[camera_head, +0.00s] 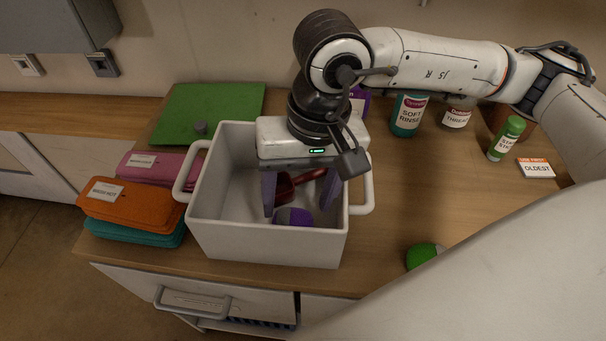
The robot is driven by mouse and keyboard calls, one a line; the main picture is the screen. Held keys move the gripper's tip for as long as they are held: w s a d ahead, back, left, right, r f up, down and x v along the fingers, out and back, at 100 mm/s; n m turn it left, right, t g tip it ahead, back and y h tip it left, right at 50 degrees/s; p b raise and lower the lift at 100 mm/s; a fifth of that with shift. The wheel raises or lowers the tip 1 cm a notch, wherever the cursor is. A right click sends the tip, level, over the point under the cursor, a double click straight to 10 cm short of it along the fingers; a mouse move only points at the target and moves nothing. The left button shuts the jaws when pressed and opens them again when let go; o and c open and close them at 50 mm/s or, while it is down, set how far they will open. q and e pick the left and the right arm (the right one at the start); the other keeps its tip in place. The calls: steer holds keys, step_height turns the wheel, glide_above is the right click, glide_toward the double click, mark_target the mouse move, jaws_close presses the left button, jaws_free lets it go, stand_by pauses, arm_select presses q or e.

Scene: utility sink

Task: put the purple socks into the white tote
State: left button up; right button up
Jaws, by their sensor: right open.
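The white tote (268,245) stands on the wooden counter, with a handle on each side. The rolled purple socks (293,217), purple with a grey patch, lie inside it near the front wall. My right gripper (299,212) points down into the tote. Its two fingers are apart, one on each side above the socks, and it does not grip them. Whether a finger touches the socks I cannot tell. My left gripper is not in view.
A red item (284,187) lies in the tote behind the socks. Folded orange cloths (130,205) and pink cloths (160,168) lie to the left, a green board (205,108) behind. A soft rinse bottle (408,115) and a green-capped bottle (507,138) stand right. A green round thing (423,255) sits at the front.

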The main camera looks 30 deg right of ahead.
mark_target(304, 215)
step_height(304, 215, up, 6)
steer(key=shift+d+r, duration=0.15)
steer(key=shift+d, duration=0.3)
